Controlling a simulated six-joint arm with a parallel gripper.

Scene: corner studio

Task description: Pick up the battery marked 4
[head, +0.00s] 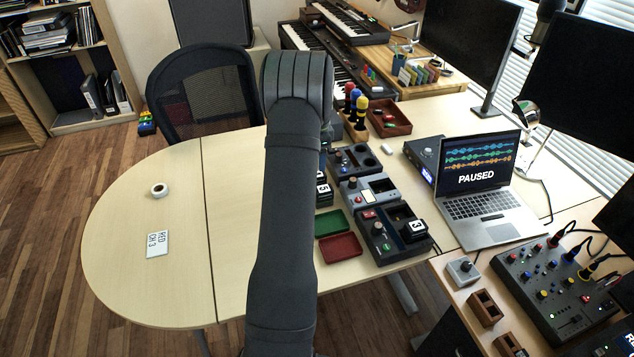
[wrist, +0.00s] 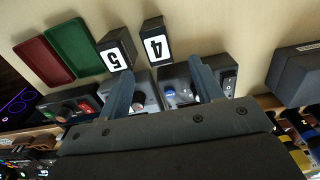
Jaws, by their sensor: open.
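The battery marked 4 (wrist: 156,45) is a black block with a white label, standing on the table in the wrist view. The battery marked 5 (wrist: 115,55) stands close beside it, to its left; it also shows in the head view (head: 323,189), right of my arm. My gripper (wrist: 161,66) is open and empty. Its fingertips are spread either side of the 4 battery's line, with that battery just beyond them. The left fingertip is near the 5 battery. In the head view my arm hides the gripper, and I cannot make out the 4 label.
Grey battery devices (head: 368,192) stand right of the batteries; one holds a battery marked 3 (head: 416,226). A green tray (head: 334,223) and a red tray (head: 340,247) lie in front. A laptop (head: 487,190) is farther right. The table's left half is mostly clear.

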